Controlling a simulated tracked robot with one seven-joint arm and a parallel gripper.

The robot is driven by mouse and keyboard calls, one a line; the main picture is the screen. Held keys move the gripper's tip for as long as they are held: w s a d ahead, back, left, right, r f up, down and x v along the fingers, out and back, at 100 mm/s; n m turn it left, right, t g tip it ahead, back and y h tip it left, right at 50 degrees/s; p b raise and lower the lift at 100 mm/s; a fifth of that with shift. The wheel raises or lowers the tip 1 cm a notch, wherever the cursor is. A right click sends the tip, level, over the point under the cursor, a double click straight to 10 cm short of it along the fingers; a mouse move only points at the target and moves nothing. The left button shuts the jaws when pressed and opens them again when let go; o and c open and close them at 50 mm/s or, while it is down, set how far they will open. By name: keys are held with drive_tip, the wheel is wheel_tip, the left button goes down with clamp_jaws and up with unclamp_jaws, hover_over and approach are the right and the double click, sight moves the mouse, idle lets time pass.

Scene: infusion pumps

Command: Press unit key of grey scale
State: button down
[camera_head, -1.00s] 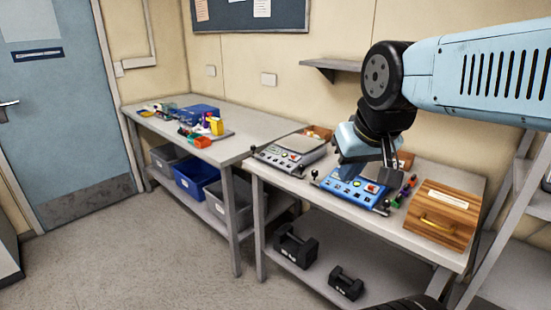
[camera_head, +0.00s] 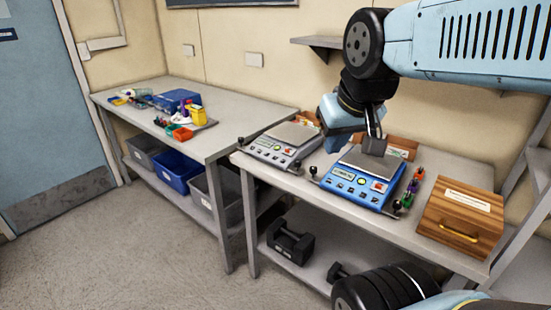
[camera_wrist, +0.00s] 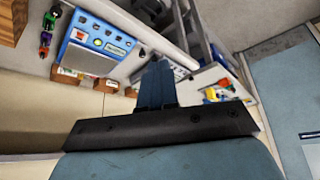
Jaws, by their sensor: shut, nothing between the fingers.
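The grey scale (camera_head: 278,147) sits on the near bench, left of the blue scale (camera_head: 357,182). Its front panel has a small display and several keys; which one is the unit key is too small to read. In the head view my gripper (camera_head: 374,146) is shut and empty, in front of or above the blue scale's plate and right of the grey scale. In the wrist view my gripper (camera_wrist: 157,68) points toward the grey scale (camera_wrist: 181,72), which is partly hidden behind the fingers. The blue scale (camera_wrist: 97,37) shows at the upper left there.
A wooden box (camera_head: 461,217) with a brass handle stands at the bench's right end. Small coloured objects (camera_head: 412,187) stand beside the blue scale. Black joystick-like knobs rise at the bench front. A wall shelf (camera_head: 318,42) is above. The left bench (camera_head: 235,117) holds tools and a blue box.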

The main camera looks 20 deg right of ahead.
drive_tip(key=w+d+f+n+g+h, duration=0.25)
drive_tip(key=w+d+n+h, duration=0.2)
drive_tip(key=w, duration=0.55)
drive_tip(key=n+t+h, duration=0.5)
drive_tip(key=n, duration=0.8)
hover_over(283, 161)
drive_tip(key=s+a, duration=0.3)
wheel_tip(283, 161, down, 13)
drive_tip(key=shift+w+a, duration=0.15)
drive_tip(key=shift+a, duration=0.05)
drive_tip(key=shift+f, duration=0.15)
drive_tip(key=shift+w+d+f, duration=0.2)
drive_tip(key=shift+d+f, duration=0.1)
drive_tip(key=shift+f, duration=1.05)
drive_tip(key=shift+w+d+f, duration=0.25)
drive_tip(key=shift+d+f, duration=0.1)
drive_tip(key=shift+f, duration=1.05)
drive_tip(key=shift+w+d+f, duration=0.2)
drive_tip(key=shift+d+f, duration=0.1)
drive_tip(key=shift+f, duration=1.05)
drive_tip(key=shift+f, duration=0.15)
drive_tip(key=shift+w+d+f, duration=0.1)
drive_tip(key=shift+f, duration=0.1)
